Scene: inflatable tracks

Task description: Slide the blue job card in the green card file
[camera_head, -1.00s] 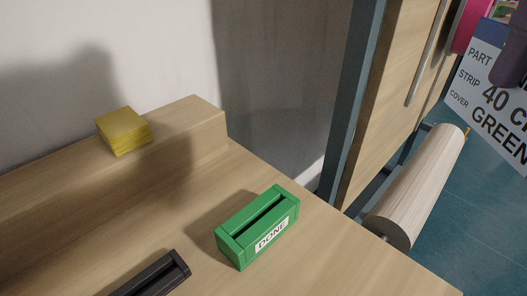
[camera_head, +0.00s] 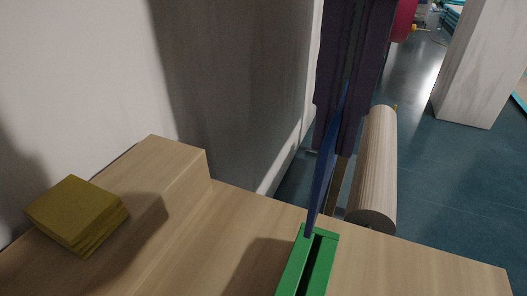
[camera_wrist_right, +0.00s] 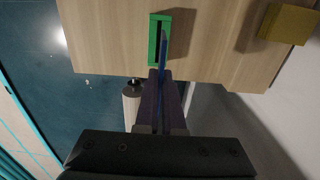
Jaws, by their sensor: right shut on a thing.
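The green card file (camera_head: 293,269) stands on the wooden bench, cut off by the bottom edge of the head view. Its long slot is open at the top. It also shows in the right wrist view (camera_wrist_right: 153,42). My right gripper (camera_head: 335,148) is shut on the blue job card (camera_head: 321,178), which is seen nearly edge-on and points down. The card's lower end overlaps the far end of the file in the head view. In the wrist view the card (camera_wrist_right: 163,52) crosses over the file. I cannot tell whether its tip is inside the slot. My left gripper is not in view.
A yellow stack (camera_head: 75,212) sits on the raised ledge (camera_head: 165,165) at the left. The wall is behind the bench. A pale roll (camera_head: 375,165) lies beyond the bench edge. The bench top (camera_head: 420,265) right of the file is clear.

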